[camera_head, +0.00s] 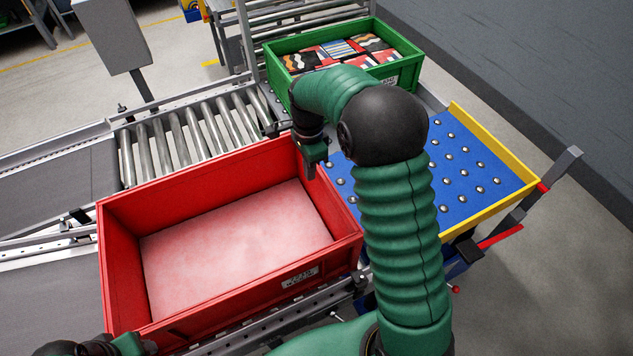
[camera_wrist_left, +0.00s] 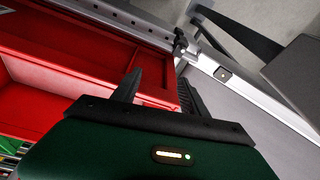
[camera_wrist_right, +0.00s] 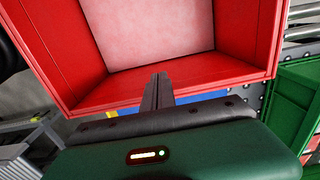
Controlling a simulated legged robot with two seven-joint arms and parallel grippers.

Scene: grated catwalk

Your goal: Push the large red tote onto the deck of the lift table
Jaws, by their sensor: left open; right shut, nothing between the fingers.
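The large red tote (camera_head: 235,235) is open and empty, upright on the conveyor beside the lift table. The lift table's blue deck (camera_head: 465,160) has ball studs and yellow rims, is bare where it shows, and is partly hidden by my right arm. My right gripper (camera_head: 312,168) is shut and empty at the tote's far right corner; its fingertips overlap the tote's deck-side wall (camera_wrist_right: 205,75). My left gripper is only partly in the head view, at bottom left. In the left wrist view my left gripper (camera_wrist_left: 160,92) is open, fingers either side of a red tote wall (camera_wrist_left: 155,72); contact is unclear.
A green tote (camera_head: 405,75) with patterned packages stands at the back, beyond the deck. Bare rollers (camera_head: 185,140) lie behind the red tote, and a grey belt (camera_head: 55,180) to its left. A grey box on a post (camera_head: 112,35) rises at the upper left.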

